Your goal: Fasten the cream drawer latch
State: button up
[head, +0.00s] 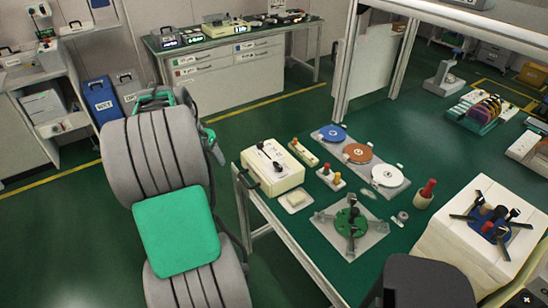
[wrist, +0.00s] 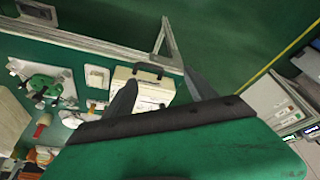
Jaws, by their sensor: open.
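A cream box (head: 273,172) stands at the near left edge of the green-topped bench, with a black handle (head: 250,178) on its left side and small black fittings (head: 268,154) on top. I cannot tell which part is the latch. In the wrist view the cream box (wrist: 150,89) shows beyond my gripper, its handle (wrist: 148,69) at its upper side and its lower part hidden. My gripper (wrist: 159,76) is open, its two dark fingers spread and apart from the box, with nothing between them. In the head view my arm largely hides the gripper.
Near the box are a plate with blue, brown and white discs (head: 358,153), a small white dish (head: 295,200), and a green fixture (head: 351,219). A cup with red-topped tools (head: 424,197) stands further right. A metal upright (head: 344,65) rises behind. Green floor is free left of the bench.

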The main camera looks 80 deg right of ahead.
aim_at(278, 164)
jog(key=s+d+f+m+g, duration=0.1)
jog(key=s+d+f+m, duration=0.15)
jog(key=s+d, duration=0.45)
jog(key=s+d+f+m+g, duration=0.15)
jog(key=s+d+m, duration=0.3)
jog(key=s, duration=0.45)
jog(key=shift+n+t+y, duration=0.25)
jog(key=shift+n+y, duration=0.05)
jog(key=x, duration=0.2)
jog(key=p+x, duration=0.1)
jog(key=x, duration=0.2)
jog(key=p+x, duration=0.1)
jog(key=x, duration=0.2)
jog(key=shift+d, duration=0.35)
jog(key=shift+c, duration=0.4)
jog(key=c, duration=1.3)
